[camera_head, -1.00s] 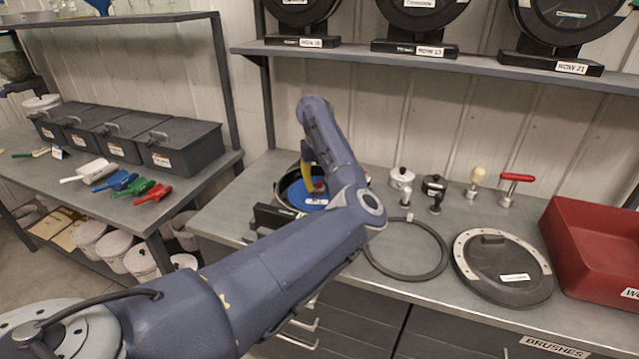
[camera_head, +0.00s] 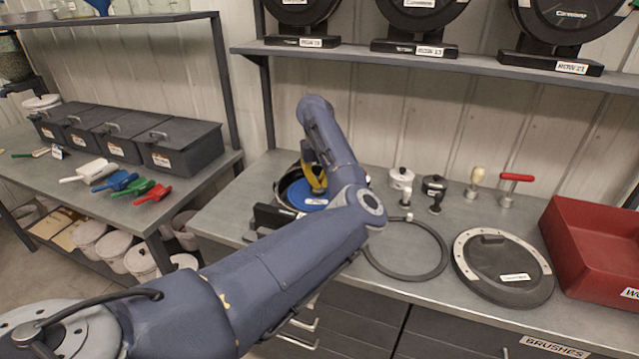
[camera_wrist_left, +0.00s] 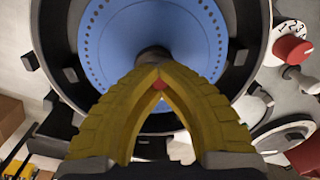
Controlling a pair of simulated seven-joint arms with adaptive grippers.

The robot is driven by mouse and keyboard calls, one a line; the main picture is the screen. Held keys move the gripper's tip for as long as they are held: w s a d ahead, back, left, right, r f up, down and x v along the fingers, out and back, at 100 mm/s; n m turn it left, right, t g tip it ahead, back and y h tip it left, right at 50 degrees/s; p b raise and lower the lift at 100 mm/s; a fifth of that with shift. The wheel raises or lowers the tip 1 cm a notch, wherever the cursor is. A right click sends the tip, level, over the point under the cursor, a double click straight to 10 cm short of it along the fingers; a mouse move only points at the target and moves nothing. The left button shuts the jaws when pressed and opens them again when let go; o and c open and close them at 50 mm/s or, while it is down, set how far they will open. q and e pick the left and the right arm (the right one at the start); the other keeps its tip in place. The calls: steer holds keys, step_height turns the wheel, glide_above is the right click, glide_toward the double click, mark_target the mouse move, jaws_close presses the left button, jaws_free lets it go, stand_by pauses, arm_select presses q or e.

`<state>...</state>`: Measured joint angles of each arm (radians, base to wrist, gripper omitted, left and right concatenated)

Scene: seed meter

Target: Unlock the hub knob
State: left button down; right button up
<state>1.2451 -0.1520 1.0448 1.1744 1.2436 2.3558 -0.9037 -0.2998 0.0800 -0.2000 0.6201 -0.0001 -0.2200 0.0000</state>
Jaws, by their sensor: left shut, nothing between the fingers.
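The seed meter stands on the bench with its black housing (camera_wrist_left: 250,60) around a blue seed disc (camera_head: 300,201). The blue disc with rings of small holes fills the upper middle of the left wrist view (camera_wrist_left: 110,45). A dark hub (camera_wrist_left: 152,54) shows at its centre, partly hidden by my fingers. A small red spot (camera_wrist_left: 160,85), perhaps the hub knob, shows just under the fingertips. My left gripper (camera_head: 317,188) is over the disc, its yellow fingertips (camera_wrist_left: 160,71) together with nothing between them. I cannot tell whether they touch the hub. My right gripper is not in view.
A black ring (camera_head: 440,262), a round dark cover (camera_head: 497,285) and a red tray (camera_head: 590,285) lie to the right on the bench. Small tools, including a red-handled one (camera_head: 516,178), stand behind them. A shelf (camera_head: 420,55) with black discs runs above.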

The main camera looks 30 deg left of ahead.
arm_select(q)
steer(key=n, duration=0.4)
steer(key=shift+n, duration=0.4)
steer(key=n, duration=0.8)
steer(key=shift+n+y, duration=0.3)
steer(key=shift+n, duration=2)
steer(key=c, duration=2.1)
jaws_free()
steer(key=o, duration=0.8)
steer(key=r, duration=1.2)
steer(key=shift+s+d, duration=0.2)
steer(key=shift+d, duration=0.1)
